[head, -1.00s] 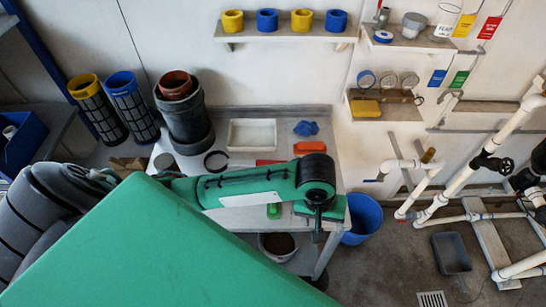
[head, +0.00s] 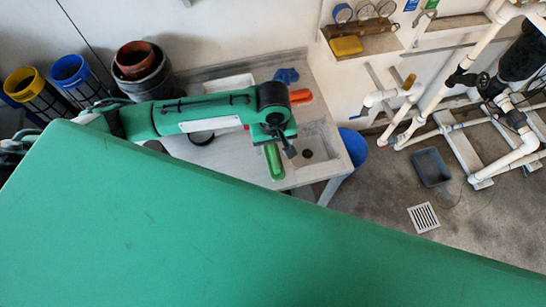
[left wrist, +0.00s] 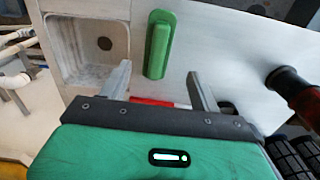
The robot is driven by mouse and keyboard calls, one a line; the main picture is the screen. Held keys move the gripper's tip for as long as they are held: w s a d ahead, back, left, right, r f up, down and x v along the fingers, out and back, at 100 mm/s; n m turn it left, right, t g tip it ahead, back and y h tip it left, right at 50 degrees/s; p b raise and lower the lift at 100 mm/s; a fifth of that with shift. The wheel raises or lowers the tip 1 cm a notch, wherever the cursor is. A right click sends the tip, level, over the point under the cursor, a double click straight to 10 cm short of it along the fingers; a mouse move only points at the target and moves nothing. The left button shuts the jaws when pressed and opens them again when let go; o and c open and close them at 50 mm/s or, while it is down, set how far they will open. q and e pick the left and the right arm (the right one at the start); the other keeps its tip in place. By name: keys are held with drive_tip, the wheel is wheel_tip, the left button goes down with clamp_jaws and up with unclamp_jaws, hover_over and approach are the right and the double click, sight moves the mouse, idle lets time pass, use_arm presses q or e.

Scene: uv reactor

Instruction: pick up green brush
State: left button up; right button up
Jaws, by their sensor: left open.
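The green brush (head: 274,162) lies on the light worktable (head: 215,156), left of the sink basin (head: 318,148). It also shows in the left wrist view (left wrist: 158,45), lying lengthwise beyond my fingertips. My left gripper (head: 284,143) is above the table by the brush, and its arm hides part of the tabletop. In the left wrist view my left gripper (left wrist: 158,76) is open, its fingers apart with the brush lined up between and ahead of them. No finger visibly touches the brush. My right gripper is not in view.
A red-orange object (head: 300,96) and a blue cloth (head: 286,75) lie behind the arm. Dark pots (head: 142,70) and mesh cylinders (head: 78,76) stand at the left. A blue bucket (head: 352,146) is by the table's right end. White pipes (head: 440,98) stand further right.

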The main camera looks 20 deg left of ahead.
sight(274, 156)
use_arm(q)
drive_tip(key=f, duration=0.2)
drive_tip(key=shift+a+f, duration=0.3)
drive_tip(key=shift+f, duration=0.05)
drive_tip(key=shift+w+d+f+p, duration=0.1)
drive_tip(key=shift+d+f+p, duration=0.1)
drive_tip(key=shift+f+p, duration=0.45)
wheel_tip(274, 156, down, 4)
drive_tip(key=shift+w+d+r+p, duration=0.1)
drive_tip(key=shift+d+r+p, duration=0.05)
drive_tip(key=shift+p, duration=0.15)
drive_tip(key=shift+f, duration=0.35)
drive_tip(key=shift+c, duration=0.4)
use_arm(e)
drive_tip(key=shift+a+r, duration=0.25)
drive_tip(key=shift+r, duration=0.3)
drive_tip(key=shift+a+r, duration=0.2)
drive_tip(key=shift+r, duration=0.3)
use_arm(q)
drive_tip(key=c, duration=1)
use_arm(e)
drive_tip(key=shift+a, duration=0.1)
